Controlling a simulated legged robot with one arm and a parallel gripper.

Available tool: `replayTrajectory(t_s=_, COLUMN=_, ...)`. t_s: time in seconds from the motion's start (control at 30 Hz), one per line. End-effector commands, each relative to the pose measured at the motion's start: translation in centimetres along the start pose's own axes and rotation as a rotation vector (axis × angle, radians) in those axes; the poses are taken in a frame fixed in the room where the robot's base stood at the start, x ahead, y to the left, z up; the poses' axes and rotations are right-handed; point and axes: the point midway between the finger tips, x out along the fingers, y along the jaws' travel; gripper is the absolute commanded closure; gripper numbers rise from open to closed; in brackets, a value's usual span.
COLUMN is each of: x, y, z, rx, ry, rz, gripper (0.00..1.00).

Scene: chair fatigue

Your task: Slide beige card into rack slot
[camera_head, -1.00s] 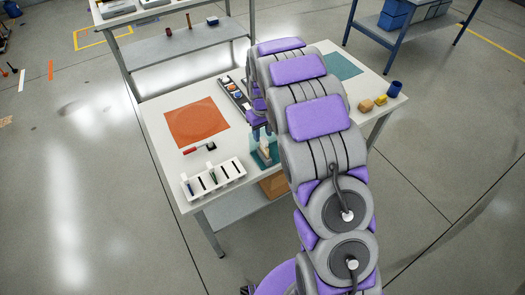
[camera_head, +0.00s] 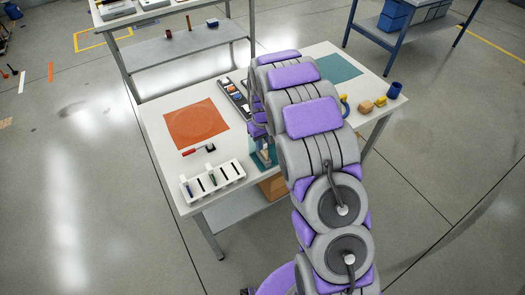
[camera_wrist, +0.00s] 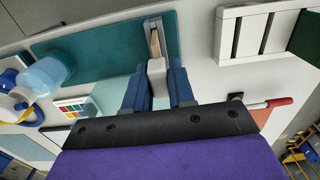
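The white slotted rack (camera_head: 229,182) stands at the table's front left corner and shows at the upper right of the wrist view (camera_wrist: 256,34). A narrow beige piece, seemingly the beige card (camera_wrist: 155,38), stands with a pale grey block (camera_wrist: 157,70) in front of it on a small teal mat (camera_wrist: 100,47). My gripper (camera_wrist: 159,82) has its two blue fingers either side of the grey block. Whether they press on it cannot be told. In the head view my gripper (camera_head: 262,143) is low over the teal mat, right of the rack, mostly hidden by my arm.
An orange mat (camera_head: 190,122), a red-handled tool (camera_head: 197,149) and a dark tray of small items (camera_head: 236,98) lie on the table. In the wrist view a pale blue bottle (camera_wrist: 45,76) stands left of my gripper.

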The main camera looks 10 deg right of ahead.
Motion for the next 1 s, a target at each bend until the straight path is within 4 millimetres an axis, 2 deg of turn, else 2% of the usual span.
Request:
replayTrajectory(t_s=0.03, x=0.0, y=0.1, z=0.0, rx=0.001, ry=0.0, rz=0.0, gripper=0.9)
replayTrajectory(t_s=0.13, x=0.0, y=0.1, z=0.0, rx=0.0, ry=0.0, rz=0.0, gripper=1.0)
replayTrajectory(t_s=0.37, x=-0.2, y=-0.1, z=0.0, rx=0.0, ry=0.0, rz=0.001, gripper=1.0)
replayTrajectory(t_s=1.0, x=-2.2, y=0.0, z=-0.1, rx=0.0, ry=0.002, rz=0.002, gripper=1.0)
